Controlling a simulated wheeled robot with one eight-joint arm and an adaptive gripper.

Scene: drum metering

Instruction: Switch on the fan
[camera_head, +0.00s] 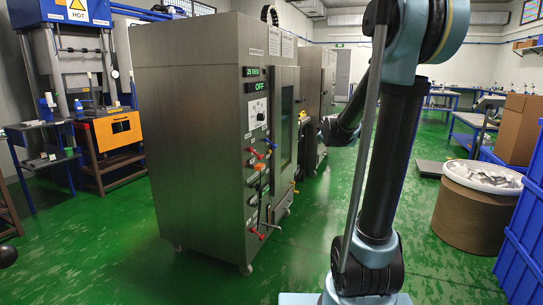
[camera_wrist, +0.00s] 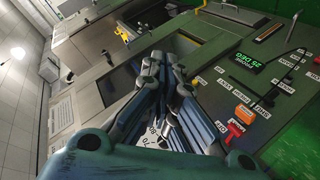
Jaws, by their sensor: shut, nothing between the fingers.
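The metal cabinet (camera_head: 200,130) stands left of my arm, with a green display reading OFF (camera_head: 256,86) high on its control face. Below it are a white dial plate (camera_head: 257,113), blue and red handles, and an orange control (camera_head: 260,167). The wrist view shows an orange control (camera_wrist: 244,116) and a red one (camera_wrist: 235,128) beside small labels I cannot read. I cannot tell which control is the fan's. My gripper (camera_wrist: 163,75) is shut and empty in front of the cabinet face. In the head view its fingertips are not clear. A white dial plate shows partly behind the fingers.
A windowed door (camera_head: 287,125) is on the cabinet's front face. A brown drum (camera_head: 470,205) with white contents and blue crates (camera_head: 525,235) stand at the right. An orange-fronted workbench (camera_head: 115,130) is at the left. Green floor is open in front of the cabinet.

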